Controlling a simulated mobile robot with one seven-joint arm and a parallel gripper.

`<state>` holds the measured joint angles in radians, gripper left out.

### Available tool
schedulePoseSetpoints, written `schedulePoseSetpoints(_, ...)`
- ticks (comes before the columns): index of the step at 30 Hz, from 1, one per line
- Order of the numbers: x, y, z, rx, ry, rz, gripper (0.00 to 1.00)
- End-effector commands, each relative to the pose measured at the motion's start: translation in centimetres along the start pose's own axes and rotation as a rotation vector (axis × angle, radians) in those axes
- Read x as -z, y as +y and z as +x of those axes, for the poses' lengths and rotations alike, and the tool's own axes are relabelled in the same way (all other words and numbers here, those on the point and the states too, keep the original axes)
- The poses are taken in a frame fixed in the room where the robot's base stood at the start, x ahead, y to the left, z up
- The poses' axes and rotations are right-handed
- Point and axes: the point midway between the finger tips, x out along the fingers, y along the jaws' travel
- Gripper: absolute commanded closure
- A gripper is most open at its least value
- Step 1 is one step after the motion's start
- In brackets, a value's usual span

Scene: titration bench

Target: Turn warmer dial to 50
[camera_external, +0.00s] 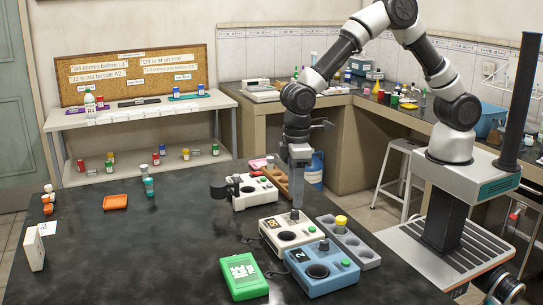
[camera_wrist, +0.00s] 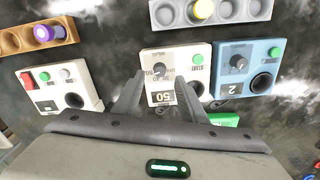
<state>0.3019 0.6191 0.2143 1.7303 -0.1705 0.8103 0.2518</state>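The white warmer (camera_external: 263,235) stands on the dark bench; it also shows in the wrist view (camera_wrist: 176,52). Its dark dial (camera_wrist: 158,70) has a ring of marks; the exact pointer setting is too small to read. Its front plate (camera_wrist: 162,98) appears to read 50, upside down in the wrist view. A green button (camera_wrist: 197,60) and a dark round well (camera_wrist: 193,88) are beside them. My gripper (camera_wrist: 163,78) points down over the warmer, fingers apart on either side of the dial. Whether they touch it cannot be told. In the external view my gripper (camera_external: 295,213) hides the dial.
A blue unit marked 2 (camera_external: 335,278) stands close beside the warmer. A grey holder (camera_external: 368,259) with a yellow-capped item is behind it. The bench's left part is mostly clear.

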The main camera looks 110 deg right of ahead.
Motion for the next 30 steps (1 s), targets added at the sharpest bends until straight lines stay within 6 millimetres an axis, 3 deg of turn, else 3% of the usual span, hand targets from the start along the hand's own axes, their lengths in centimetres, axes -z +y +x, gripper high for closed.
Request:
schedulePoseSetpoints(3,-0.1,0.0,2.2,0.000,-0.003,0.000,0.62)
schedulePoseSetpoints(9,-0.1,0.0,4.2,0.000,-0.002,0.000,0.62)
schedulePoseSetpoints(19,0.0,0.0,4.5,0.000,0.000,0.001,0.62)
schedulePoseSetpoints(20,0.0,0.0,4.5,0.000,0.000,0.001,0.63)
schedulePoseSetpoints(26,0.0,0.0,4.5,0.000,0.000,0.001,0.97)
schedulePoseSetpoints(30,0.0,0.0,4.5,0.000,0.000,-0.019,1.00)
